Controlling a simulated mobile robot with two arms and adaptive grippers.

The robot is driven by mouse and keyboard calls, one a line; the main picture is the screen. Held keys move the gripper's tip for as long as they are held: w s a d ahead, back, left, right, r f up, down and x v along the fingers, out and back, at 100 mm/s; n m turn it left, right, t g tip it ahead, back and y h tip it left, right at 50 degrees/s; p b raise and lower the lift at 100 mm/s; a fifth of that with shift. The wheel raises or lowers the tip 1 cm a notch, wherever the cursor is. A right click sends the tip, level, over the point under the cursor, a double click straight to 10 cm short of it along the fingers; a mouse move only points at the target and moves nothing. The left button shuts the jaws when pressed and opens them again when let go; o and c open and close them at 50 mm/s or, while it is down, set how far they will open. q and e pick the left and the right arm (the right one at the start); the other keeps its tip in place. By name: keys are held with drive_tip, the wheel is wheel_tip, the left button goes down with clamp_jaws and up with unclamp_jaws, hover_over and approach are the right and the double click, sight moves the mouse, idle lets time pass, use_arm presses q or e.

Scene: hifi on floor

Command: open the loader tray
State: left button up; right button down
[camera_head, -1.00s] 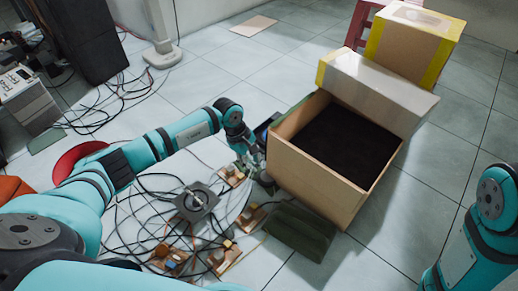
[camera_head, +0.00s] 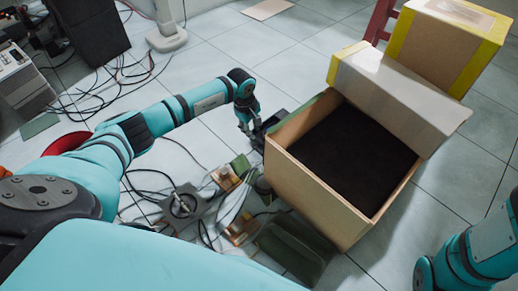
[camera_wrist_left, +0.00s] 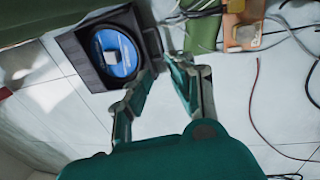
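A dark square loader tray (camera_wrist_left: 91,80) holding a blue disc (camera_wrist_left: 115,53) shows at the upper left of the left wrist view. In the head view a dark piece of it (camera_head: 270,121) shows between my left gripper and a cardboard box; most is hidden. My left gripper (camera_wrist_left: 166,66) is open, its two fingers apart with floor seen between them. Its fingertips are close to the tray's right edge; I cannot tell whether they touch. In the head view the left gripper (camera_head: 248,128) points down beside the box. My right gripper is out of view.
The open cardboard box (camera_head: 310,187) with a dark inside stands right of the left gripper. A closed taped box (camera_head: 450,45) stands behind it. Cables, small wooden-based parts (camera_head: 228,178) and a dark green object (camera_head: 293,248) lie on the tiles. Floor behind the gripper is clear.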

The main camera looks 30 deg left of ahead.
sight(258, 151)
use_arm(q)
drive_tip(key=f+b, duration=0.3)
drive_tip(key=f, duration=0.1)
drive_tip(key=w+f+b, duration=0.1)
drive_tip(key=f+b, duration=0.2)
drive_tip(key=f, duration=0.2)
drive_tip(key=w+f+b, duration=0.1)
drive_tip(key=f+b, duration=0.1)
drive_tip(key=f, duration=0.2)
drive_tip(key=shift+w+d+f+b, duration=0.2)
drive_tip(key=shift+d+f+b, duration=0.2)
clamp_jaws()
